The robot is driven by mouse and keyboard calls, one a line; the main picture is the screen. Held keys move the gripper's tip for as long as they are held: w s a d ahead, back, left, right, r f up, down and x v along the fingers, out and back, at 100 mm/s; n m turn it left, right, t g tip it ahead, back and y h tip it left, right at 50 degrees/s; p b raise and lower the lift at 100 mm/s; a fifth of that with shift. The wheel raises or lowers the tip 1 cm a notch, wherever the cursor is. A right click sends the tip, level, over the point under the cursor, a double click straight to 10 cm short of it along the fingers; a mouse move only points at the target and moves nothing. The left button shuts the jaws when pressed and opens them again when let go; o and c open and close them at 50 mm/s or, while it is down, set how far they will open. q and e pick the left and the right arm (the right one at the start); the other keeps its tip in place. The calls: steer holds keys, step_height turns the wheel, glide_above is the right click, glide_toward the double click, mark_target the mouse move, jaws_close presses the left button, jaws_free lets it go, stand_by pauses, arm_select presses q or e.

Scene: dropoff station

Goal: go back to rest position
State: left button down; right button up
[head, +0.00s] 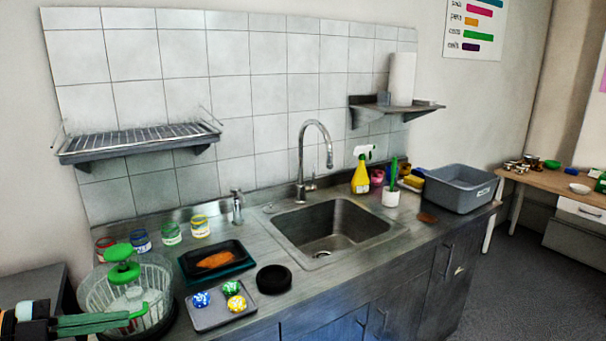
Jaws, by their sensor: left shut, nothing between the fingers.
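My left gripper (133,317) comes in at the bottom left of the head view, with green fingers that are shut and empty. It is in front of the clear salad spinner (158,283) with the green knob lid, overlapping it in the picture; I cannot tell whether they touch. My right gripper is not in the view.
The counter holds a grey tray (213,318) with several coloured balls, a black tray (190,268) with an orange item, a round black dish (273,280) and several jars. A steel sink (335,225) is in the middle, a grey tub (460,186) at right. A wire rack hangs above.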

arm_select(q)
steer(key=s+a+f+n+t+y, duration=0.1)
steer(key=s+f+n+t+y, duration=0.2)
steer(key=f+n, duration=0.55)
steer(key=s+a+f+n+t+y, duration=0.25)
steer(key=f+n+y, duration=0.2)
steer(key=f, duration=0.75)
steer(key=s+d+f+n+g+y, duration=0.1)
steer(key=s+d+f+n+g, duration=0.1)
steer(key=s+d+f, duration=0.3)
steer(key=s+d+f+n+g+p, duration=0.1)
steer(key=s+d+f+n+g, duration=0.1)
steer(key=s+d+f+n, duration=0.3)
steer(key=s+d+f, duration=0.1)
steer(key=d+f, duration=0.3)
steer(key=d, duration=0.3)
steer(key=shift+s+f+g+y, duration=0.2)
steer(key=shift+f+g+y, duration=0.15)
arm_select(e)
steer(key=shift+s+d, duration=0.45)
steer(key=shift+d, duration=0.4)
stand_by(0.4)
